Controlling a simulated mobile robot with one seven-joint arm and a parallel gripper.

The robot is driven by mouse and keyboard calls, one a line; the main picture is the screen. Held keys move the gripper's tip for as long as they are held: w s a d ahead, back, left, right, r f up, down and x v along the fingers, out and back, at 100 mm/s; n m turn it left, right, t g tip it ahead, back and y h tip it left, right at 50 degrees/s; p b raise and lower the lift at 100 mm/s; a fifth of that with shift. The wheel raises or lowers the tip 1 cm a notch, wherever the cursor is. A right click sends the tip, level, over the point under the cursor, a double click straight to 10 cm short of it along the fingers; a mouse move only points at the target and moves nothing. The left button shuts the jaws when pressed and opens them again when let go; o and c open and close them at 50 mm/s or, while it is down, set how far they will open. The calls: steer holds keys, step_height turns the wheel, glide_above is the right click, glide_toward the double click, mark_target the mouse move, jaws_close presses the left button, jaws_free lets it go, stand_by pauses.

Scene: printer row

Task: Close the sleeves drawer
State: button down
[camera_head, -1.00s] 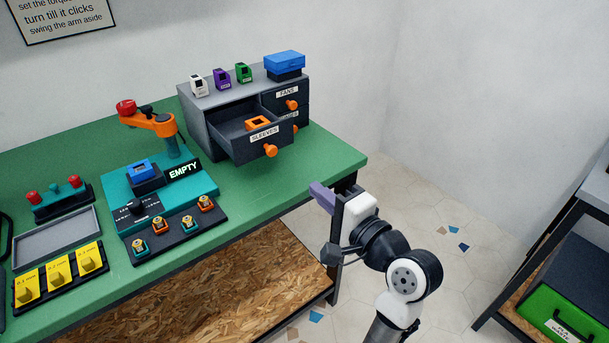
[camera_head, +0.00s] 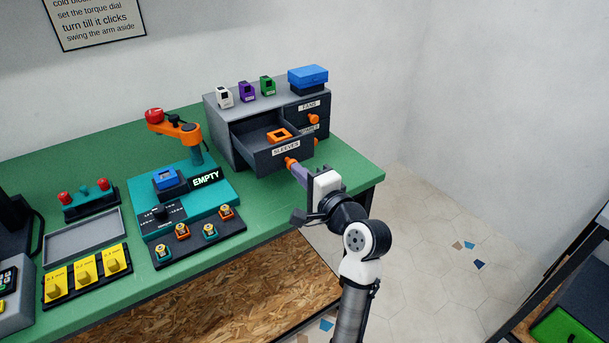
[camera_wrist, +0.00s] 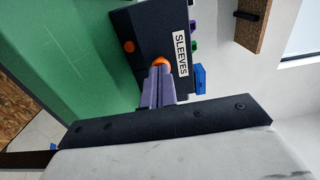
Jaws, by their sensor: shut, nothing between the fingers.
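The sleeves drawer (camera_head: 262,156) is pulled out of the grey cabinet (camera_head: 219,131) on the green bench. An orange sleeve (camera_head: 279,135) lies inside it. Its front carries a SLEEVES label and an orange knob (camera_head: 291,163). My gripper (camera_head: 297,171) is shut and empty, with its purple fingers pointing at the knob.
Two closed drawers, one labelled FANS (camera_head: 308,106), are at the cabinet's right. A blue box (camera_head: 307,77) and small white, purple and green blocks stand on top. The teal fixture (camera_head: 190,200) and orange arm (camera_head: 175,127) are left of the drawer. Bench surface beside the drawer is clear.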

mark_target(269, 141)
steer(key=p+x, duration=0.3)
steer(key=x, duration=1.1)
steer(key=shift+w+a, duration=0.1)
steer(key=shift+w, duration=0.1)
steer(key=shift+r, duration=0.25)
steer(key=shift+r, duration=0.1)
